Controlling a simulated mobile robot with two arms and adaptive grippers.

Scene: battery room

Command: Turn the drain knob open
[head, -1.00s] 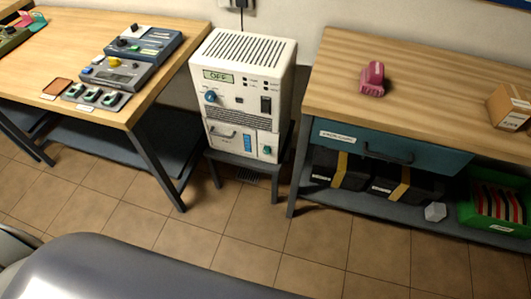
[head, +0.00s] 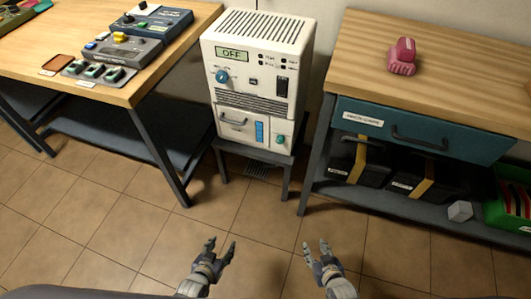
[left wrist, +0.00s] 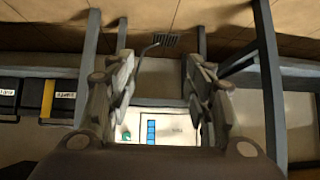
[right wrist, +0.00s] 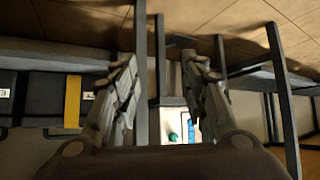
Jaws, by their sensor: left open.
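A white machine (head: 258,90) stands on a low dark stand, and its display reads OFF. A small teal knob (head: 280,140) sits low on its right front, beside a blue level strip (head: 260,131); I take it for the drain knob. The knob also shows in the left wrist view (left wrist: 126,136) and the right wrist view (right wrist: 173,137). My left gripper (head: 220,247) is open and empty, low in front of the machine and apart from it. My right gripper (head: 316,247) is open and empty, to the right of the left one.
A larger blue knob (head: 222,76) is on the upper panel. A handled drawer front (head: 234,122) lies left of the strip. Wooden benches flank the machine, the left with control boxes (head: 122,49), the right with a pink object (head: 402,57). A floor grate (head: 259,172) lies beneath. Tiled floor ahead is clear.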

